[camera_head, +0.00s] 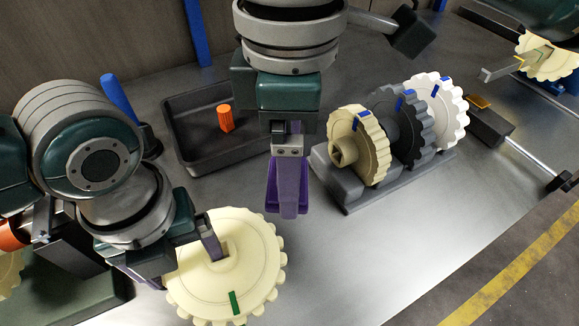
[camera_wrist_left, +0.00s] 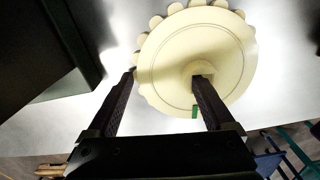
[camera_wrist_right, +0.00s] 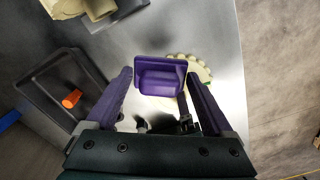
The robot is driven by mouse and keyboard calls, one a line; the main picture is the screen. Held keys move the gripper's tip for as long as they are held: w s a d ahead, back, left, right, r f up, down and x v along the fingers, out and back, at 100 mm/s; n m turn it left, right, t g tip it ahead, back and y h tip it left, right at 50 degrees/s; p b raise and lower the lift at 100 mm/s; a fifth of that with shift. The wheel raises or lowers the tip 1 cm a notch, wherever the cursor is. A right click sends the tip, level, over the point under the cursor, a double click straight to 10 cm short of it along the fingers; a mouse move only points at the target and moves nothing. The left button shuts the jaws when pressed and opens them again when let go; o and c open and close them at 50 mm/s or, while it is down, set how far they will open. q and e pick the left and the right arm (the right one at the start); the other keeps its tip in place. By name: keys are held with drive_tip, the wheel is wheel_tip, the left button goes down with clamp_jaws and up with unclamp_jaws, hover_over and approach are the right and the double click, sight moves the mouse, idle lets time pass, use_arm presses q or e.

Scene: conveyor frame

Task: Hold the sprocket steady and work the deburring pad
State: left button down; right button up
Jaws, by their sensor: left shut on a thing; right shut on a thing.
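A cream sprocket (camera_head: 250,262) with a green mark lies face up at the front of the metal bench. My left gripper (camera_head: 182,262) is shut on it, one finger in the square bore and the other outside the rim; both fingers show in the left wrist view (camera_wrist_left: 165,78). A purple deburring pad (camera_wrist_right: 160,82) is between the fingertips of my right gripper (camera_wrist_right: 158,88). In the head view the pad (camera_head: 287,190) hangs above and to the right of the sprocket, apart from it. The wrist partly hides the sprocket's left side.
A dark tray (camera_head: 190,100) with an orange block (camera_head: 225,118) lies behind. A grey rack (camera_head: 400,178) on the right holds a cream, a dark and a white sprocket, each with blue marks. Bare bench lies in front of the rack.

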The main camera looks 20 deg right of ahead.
idle(0.4)
use_arm(q)
unclamp_jaws()
